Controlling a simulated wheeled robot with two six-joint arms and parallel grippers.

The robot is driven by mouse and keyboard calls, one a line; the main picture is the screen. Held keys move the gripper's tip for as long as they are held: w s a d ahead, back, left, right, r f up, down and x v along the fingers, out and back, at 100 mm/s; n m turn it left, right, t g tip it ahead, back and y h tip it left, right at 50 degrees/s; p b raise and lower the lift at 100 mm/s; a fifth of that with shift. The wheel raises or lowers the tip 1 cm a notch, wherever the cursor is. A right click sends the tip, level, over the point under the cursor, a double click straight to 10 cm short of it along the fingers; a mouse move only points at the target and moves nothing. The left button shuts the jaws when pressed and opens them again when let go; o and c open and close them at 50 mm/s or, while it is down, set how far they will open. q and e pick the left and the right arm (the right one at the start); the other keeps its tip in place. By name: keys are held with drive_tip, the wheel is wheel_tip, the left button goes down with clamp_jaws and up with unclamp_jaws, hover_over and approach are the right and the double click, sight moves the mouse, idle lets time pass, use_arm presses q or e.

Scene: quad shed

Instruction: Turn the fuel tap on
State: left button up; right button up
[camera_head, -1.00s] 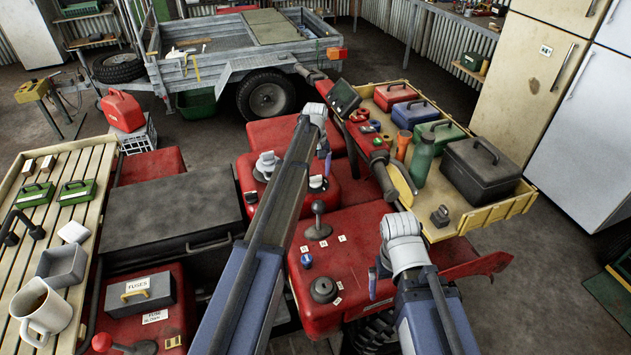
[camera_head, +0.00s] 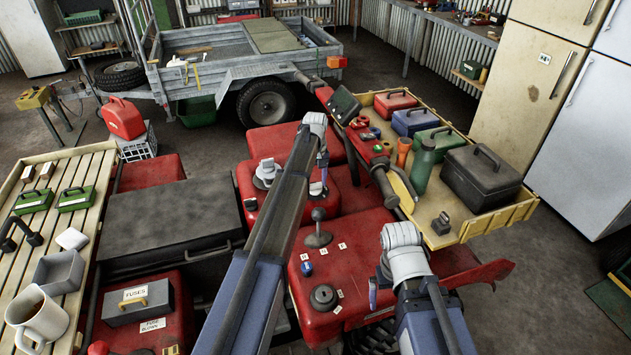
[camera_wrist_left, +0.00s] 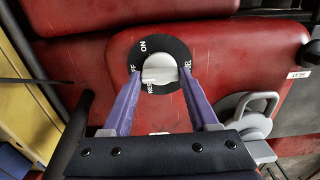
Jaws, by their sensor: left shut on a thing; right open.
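The fuel tap (camera_wrist_left: 161,68) is a black disc with a pale handle on a red panel in the left wrist view. ON is at its upper left, OFF at its left, RES at its lower left and FUEL at its right. The handle lies nearly level, its left end near OFF. My left gripper (camera_wrist_left: 160,76) is shut on the handle, a purple finger at each end. In the head view the tap (camera_head: 316,189) is partly hidden by my left arm. My right gripper (camera_head: 374,291) is open above the red bodywork, mostly hidden by its wrist.
A grey ringed cap (camera_wrist_left: 250,113) sits close right of the tap in the wrist view. A black gear lever (camera_head: 318,228) and black round cap (camera_head: 323,297) stand nearby. A tray (camera_head: 468,228) with several boxes is at right, a slatted rack (camera_head: 88,190) at left.

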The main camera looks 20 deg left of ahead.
use_arm(q)
drive_tip(key=shift+c, duration=1.3)
drive_tip(key=m, duration=0.5)
drive_tip(key=shift+m, duration=0.4)
drive_tip(key=m, duration=0.5)
drive_tip(key=shift+m, duration=0.7)
drive_tip(key=o, duration=1.4)
drive_tip(key=shift+r, duration=0.1)
